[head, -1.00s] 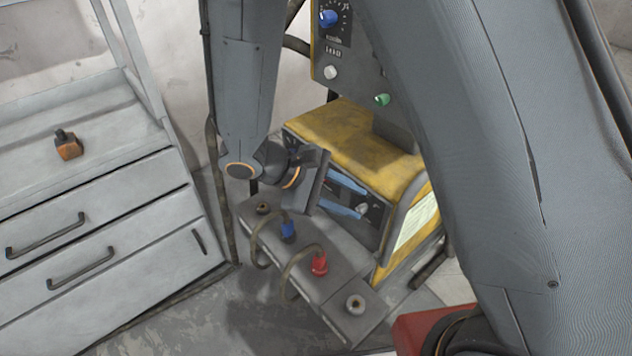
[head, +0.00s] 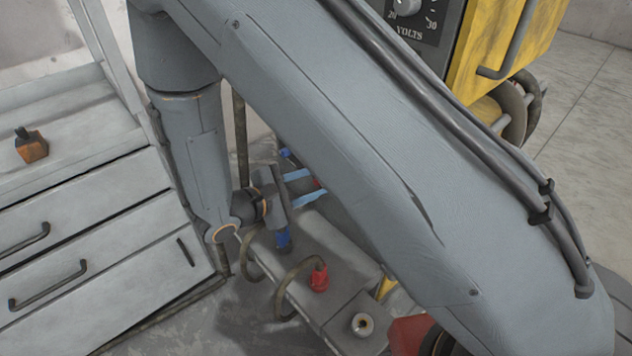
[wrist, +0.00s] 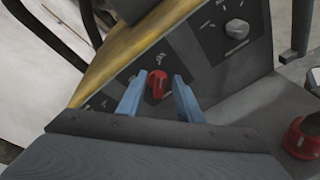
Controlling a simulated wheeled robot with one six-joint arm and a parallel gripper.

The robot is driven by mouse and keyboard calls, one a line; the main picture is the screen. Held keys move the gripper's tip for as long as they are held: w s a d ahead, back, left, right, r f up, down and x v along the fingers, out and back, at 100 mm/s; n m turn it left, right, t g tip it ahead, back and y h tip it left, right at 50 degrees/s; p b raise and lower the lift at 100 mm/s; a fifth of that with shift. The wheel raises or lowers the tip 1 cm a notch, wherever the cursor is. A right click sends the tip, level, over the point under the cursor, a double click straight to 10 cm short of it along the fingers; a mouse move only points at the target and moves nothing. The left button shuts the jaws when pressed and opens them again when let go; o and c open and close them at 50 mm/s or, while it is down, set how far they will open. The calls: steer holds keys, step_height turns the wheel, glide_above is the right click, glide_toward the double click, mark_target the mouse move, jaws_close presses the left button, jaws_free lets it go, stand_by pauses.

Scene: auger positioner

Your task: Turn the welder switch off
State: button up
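The welder's front panel (wrist: 120,85) faces my gripper in the wrist view. A red switch knob (wrist: 157,84) stands on it under a small white marking. My gripper (wrist: 158,80) is open, with one blue finger on each side of the red knob in this view. I cannot tell whether either finger touches it. My arm hides most of the welder there.
A blue plug (head: 283,239) and a red plug (head: 319,279) with cables stand near the gripper, beside a bare socket (head: 363,324). A drawer cabinet (head: 100,240) stands left.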

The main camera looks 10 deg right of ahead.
steer(key=shift+w+d+f, duration=0.2)
steer(key=shift+w+d, duration=0.1)
steer(key=shift+d, duration=0.1)
jaws_close()
steer(key=shift+r, duration=0.1)
steer(key=n+g+h+p, duration=0.1)
steer(key=n, duration=0.4)
steer(key=w+a+n+h+p, duration=0.1)
steer(key=n+h, duration=0.1)
steer(key=n, duration=0.2)
steer(key=w+n+g+h, duration=0.1)
steer(key=n+h, duration=0.1)
steer(key=n, duration=0.3)
steer(key=shift+w+a+f+n+g+p, duration=0.25)
steer(key=shift+a+f+n+g+p, duration=0.05)
steer(key=shift+a+f+p, duration=0.1)
stand_by(0.7)
